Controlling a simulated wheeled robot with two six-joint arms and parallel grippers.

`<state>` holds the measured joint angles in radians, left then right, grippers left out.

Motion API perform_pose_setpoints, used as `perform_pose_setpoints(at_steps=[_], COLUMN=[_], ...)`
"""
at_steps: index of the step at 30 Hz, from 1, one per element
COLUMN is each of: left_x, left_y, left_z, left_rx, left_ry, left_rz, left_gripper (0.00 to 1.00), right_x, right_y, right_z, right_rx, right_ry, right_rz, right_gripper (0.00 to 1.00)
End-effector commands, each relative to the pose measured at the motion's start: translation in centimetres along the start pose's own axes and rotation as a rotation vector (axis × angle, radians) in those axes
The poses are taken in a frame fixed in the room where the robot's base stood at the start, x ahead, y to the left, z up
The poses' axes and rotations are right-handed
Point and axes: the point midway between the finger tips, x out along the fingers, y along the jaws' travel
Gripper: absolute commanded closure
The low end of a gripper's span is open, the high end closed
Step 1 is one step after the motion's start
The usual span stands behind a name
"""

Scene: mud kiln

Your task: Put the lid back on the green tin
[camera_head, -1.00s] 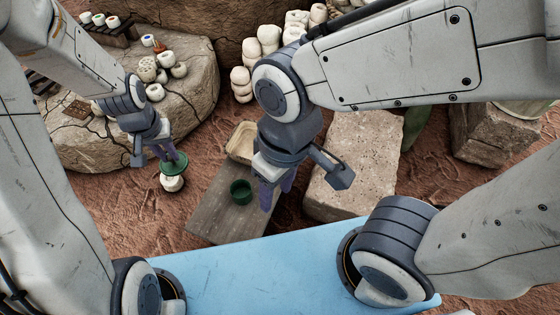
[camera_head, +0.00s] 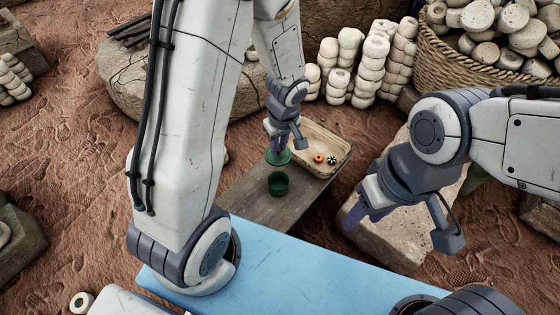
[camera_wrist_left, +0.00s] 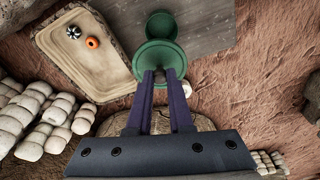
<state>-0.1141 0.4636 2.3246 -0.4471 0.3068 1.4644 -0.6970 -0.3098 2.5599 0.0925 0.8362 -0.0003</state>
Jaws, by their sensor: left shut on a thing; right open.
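The green tin (camera_head: 279,184) stands upright and open-topped on the grey board, and it also shows in the left wrist view (camera_wrist_left: 161,24). My left gripper (camera_head: 276,146) is shut on the green lid (camera_head: 278,158), whose round disc also shows in the left wrist view (camera_wrist_left: 161,54). The lid is just behind the tin in the head view, apart from its mouth in the picture; its exact height is hard to tell. My right gripper (camera_head: 358,213) is open and empty, to the right of the tin over a stone block.
A tan tray (camera_head: 338,151) holding an orange bead (camera_head: 318,158) and a black-and-white bead (camera_head: 332,160) sits behind right of the tin. Stacked pale beads (camera_head: 345,60) and a woven basket (camera_head: 455,55) stand behind. The board (camera_head: 262,207) is bare in front of the tin.

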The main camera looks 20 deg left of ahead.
Motion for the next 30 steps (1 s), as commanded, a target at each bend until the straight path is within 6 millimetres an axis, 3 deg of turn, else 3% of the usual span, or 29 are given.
perform_pose_setpoints(at_steps=[1,6,12,20,30], left_x=[1.2,3.1,4.3,5.1,8.1], left_y=[-0.1,-0.3,-0.4,-0.5,-0.5], left_z=[0.4,1.2,1.7,1.9,2.3], left_rx=[-0.09,-0.417,-0.645,-0.682,-0.68], left_ry=[-0.001,-0.001,-0.001,-0.001,-0.001], left_rz=[-0.016,-0.064,-0.097,-0.102,-0.101], left_gripper=[1.0,1.0,1.0,1.0,1.0], right_x=[0.8,1.9,2.5,3.0,5.0], right_y=[0.1,0.1,0.2,0.2,0.4], right_z=[0.0,0.1,0.1,0.2,0.3], right_rx=[0.0,0.0,0.0,0.0,0.0], right_ry=[0.0,0.0,0.0,0.0,0.0], right_rz=[0.0,0.0,0.0,0.0,0.0], right_gripper=[0.5,0.5,0.5,0.5,0.5])
